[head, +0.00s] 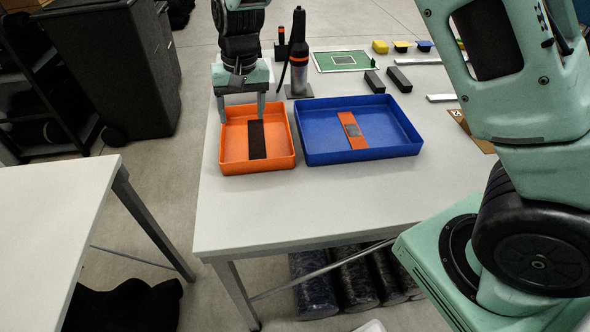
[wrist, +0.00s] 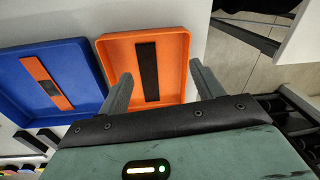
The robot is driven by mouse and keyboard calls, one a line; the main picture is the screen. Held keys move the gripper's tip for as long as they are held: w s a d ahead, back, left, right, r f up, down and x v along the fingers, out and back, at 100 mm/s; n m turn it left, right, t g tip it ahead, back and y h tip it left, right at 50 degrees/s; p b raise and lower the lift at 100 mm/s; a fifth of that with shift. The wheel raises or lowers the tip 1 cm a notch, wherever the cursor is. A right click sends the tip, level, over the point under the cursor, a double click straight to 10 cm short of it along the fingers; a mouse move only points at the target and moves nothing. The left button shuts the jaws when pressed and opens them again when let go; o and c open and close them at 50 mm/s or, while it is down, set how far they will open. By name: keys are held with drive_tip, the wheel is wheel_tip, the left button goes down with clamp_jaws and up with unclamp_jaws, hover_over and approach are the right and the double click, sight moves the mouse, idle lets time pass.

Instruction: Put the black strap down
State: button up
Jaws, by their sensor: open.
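The black strap (head: 257,139) lies flat inside the orange tray (head: 228,164), lengthwise from back to front. In the wrist view the strap (wrist: 148,72) lies along the middle of the orange tray (wrist: 177,42). My gripper (head: 240,117) is open and empty above the back part of the orange tray. In the wrist view the fingers of my gripper (wrist: 160,80) are spread wide, with the strap apart from both. How far the fingertips are above the tray floor is hard to tell.
A blue tray (head: 395,151) holding an orange strip (head: 350,124) with a grey patch stands right of the orange tray. Behind are a dark upright tool (head: 299,60), a green board (head: 328,61) and dark blocks (head: 398,78). The table front (head: 300,210) is clear.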

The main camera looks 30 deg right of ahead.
drive_tip(key=s+a+r+n+g, duration=0.1)
drive_tip(key=s+a+r+n, duration=0.15)
drive_tip(key=s, duration=0.65)
drive_tip(key=s+a+r+n, duration=0.2)
drive_tip(key=s+r, duration=0.2)
drive_tip(key=s, duration=0.5)
drive_tip(key=s+d+n, duration=0.1)
drive_tip(key=s+n, duration=0.1)
drive_tip(key=s, duration=0.5)
drive_tip(key=s+d+n, duration=0.2)
drive_tip(key=s+n, duration=0.1)
drive_tip(key=s, duration=0.4)
drive_tip(key=shift+s+d+r, duration=0.15)
drive_tip(key=shift+s+d, duration=0.05)
drive_tip(key=shift+d, duration=0.05)
